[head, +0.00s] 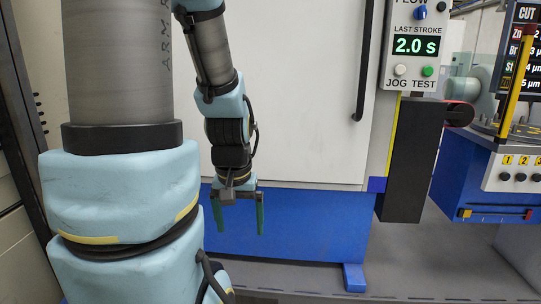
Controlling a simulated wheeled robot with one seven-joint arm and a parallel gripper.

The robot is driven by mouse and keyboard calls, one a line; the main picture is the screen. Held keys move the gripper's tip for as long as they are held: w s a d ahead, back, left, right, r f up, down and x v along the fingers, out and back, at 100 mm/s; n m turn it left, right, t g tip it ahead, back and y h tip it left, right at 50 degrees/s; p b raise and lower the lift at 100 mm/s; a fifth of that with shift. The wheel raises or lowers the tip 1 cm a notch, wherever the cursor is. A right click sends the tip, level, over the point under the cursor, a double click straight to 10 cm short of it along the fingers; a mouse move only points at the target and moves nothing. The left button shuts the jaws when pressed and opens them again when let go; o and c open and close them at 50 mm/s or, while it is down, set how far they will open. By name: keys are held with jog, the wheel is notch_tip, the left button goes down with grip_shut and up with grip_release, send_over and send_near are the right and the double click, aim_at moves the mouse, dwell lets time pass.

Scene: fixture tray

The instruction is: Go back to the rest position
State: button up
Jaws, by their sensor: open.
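My gripper (239,215) hangs at the end of my arm, left of the middle of the head view. Its two dark green fingers point down and stand apart, with nothing between them. It is in front of the blue lower part of a white machine cabinet. I cannot tell how far it is from the cabinet. My arm links fill the left side of the view and hide part of what is behind them.
The white cabinet door (300,95) has a black handle. A blue workbench (465,180) is at right. Grey floor (430,265) is clear in front.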

notch_tip(320, 180, up, 19)
jog(key=p, duration=1.6)
jog(key=shift+f, duration=0.15)
dwell(0.4)
